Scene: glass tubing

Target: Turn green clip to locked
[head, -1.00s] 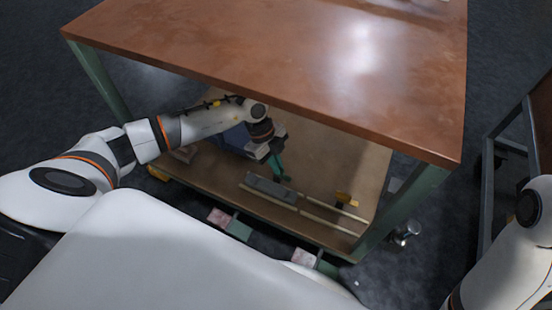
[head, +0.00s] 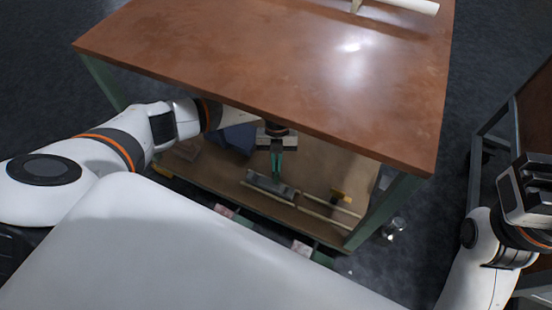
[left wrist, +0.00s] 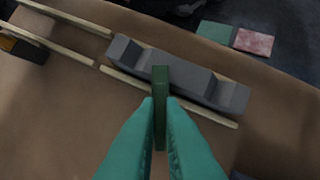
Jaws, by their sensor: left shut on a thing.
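In the left wrist view, the dark green clip (left wrist: 160,85) is a narrow upright bar, its far end over the middle of a grey notched block (left wrist: 200,85). The teal fingers of my left gripper (left wrist: 160,108) are shut on its near part. In the head view, my left gripper (head: 277,168) reaches under the tabletop, pointing down at the grey block (head: 268,185) on the lower shelf. The clip itself is hard to make out there. My right gripper (head: 530,188) is at the right edge, away from the table; its jaw state is unclear.
The brown tabletop (head: 270,65) overhangs my left arm. A blue object (head: 235,140) is left of the gripper. A pale tube (head: 405,5) is on the tabletop.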

